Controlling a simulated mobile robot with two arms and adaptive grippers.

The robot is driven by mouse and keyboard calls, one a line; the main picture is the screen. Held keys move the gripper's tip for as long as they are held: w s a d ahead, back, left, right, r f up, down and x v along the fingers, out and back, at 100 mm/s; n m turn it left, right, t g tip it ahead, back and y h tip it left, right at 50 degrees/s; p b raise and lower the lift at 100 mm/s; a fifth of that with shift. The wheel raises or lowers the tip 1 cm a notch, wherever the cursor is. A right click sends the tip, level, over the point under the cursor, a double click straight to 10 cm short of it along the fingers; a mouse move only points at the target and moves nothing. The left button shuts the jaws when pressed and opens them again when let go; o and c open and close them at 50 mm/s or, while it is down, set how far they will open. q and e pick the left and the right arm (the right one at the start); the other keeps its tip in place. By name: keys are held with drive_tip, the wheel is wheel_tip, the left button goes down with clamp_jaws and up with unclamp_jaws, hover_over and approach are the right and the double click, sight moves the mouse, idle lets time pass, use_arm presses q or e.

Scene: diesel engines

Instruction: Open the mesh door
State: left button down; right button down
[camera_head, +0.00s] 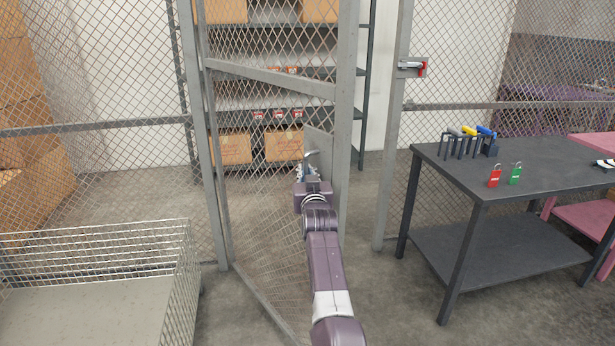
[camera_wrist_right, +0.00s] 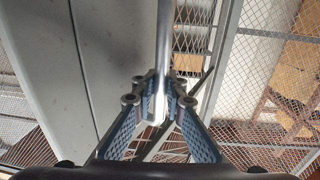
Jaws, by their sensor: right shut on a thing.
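The mesh door (camera_head: 262,150) has a grey metal frame and diagonal wire mesh. It hangs from a post on its left and stands ajar, its free edge swung toward me and apart from the latch post (camera_head: 393,130). A flat plate with a metal handle (camera_head: 312,154) is on the door's free edge. My right gripper (camera_head: 306,172) is at this handle. In the right wrist view its two blue-padded fingers are shut on the handle bar (camera_wrist_right: 164,50), beside the grey plate (camera_wrist_right: 75,70). The gripper partly hides the handle in the head view. My left gripper is not in view.
A wire basket cart (camera_head: 95,290) stands at the lower left. Shelves with boxes (camera_head: 285,145) are behind the door. Bare floor shows between the door edge and the table.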

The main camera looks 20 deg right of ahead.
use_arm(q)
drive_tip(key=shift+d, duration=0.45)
use_arm(e)
drive_tip(key=shift+d+f, duration=0.2)
drive_tip(key=shift+f, duration=0.05)
